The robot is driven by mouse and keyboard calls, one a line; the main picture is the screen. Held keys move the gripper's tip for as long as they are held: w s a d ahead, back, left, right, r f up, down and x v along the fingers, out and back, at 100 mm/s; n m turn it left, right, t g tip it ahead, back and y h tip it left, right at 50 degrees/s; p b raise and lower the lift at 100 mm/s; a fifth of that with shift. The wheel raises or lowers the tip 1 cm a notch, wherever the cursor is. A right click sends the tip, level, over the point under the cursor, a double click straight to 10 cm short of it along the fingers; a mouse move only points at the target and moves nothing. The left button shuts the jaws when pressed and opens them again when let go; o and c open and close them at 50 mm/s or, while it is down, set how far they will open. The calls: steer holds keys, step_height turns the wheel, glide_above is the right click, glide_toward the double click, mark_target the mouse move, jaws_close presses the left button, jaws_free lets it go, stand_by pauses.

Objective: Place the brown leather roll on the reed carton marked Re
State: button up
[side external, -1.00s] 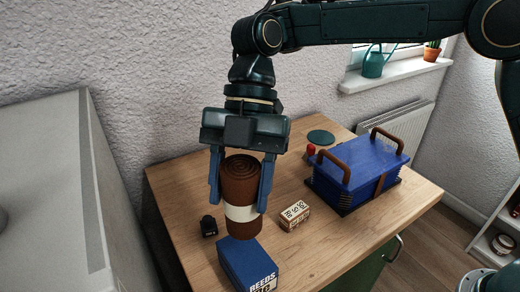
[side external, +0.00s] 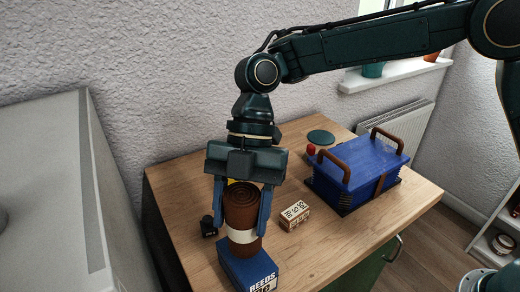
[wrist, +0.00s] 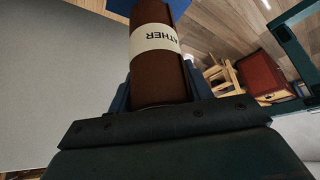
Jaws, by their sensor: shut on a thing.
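The brown leather roll (side external: 242,207) stands upright between the fingers of my gripper (side external: 241,228). It has a cream band, and part of its lettering, "ATHER", shows on it in the wrist view (wrist: 155,42). My gripper is shut on the roll. The blue reed carton (side external: 246,270), marked "REEDS" with partly cut-off lettering below, is at the front of the table. The roll's lower end is over the back part of the carton's top. I cannot tell whether they touch. In the wrist view a blue surface (wrist: 122,6) shows past the roll's far end.
A small black object (side external: 208,226) stands left of the roll, close to my gripper's left finger. A lettered light box (side external: 294,215) lies to the right. A blue case with brown handles (side external: 358,168), a red object (side external: 311,149) and a dark green disc (side external: 321,137) are farther back.

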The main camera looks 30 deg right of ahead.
mark_target(246, 185)
steer(key=shift+f, duration=1.35)
steer(key=shift+f, duration=0.1)
steer(key=o, duration=1)
steer(key=shift+v, duration=3.45)
steer(key=shift+w+d+r, duration=0.1)
steer(key=shift+r, duration=0.2)
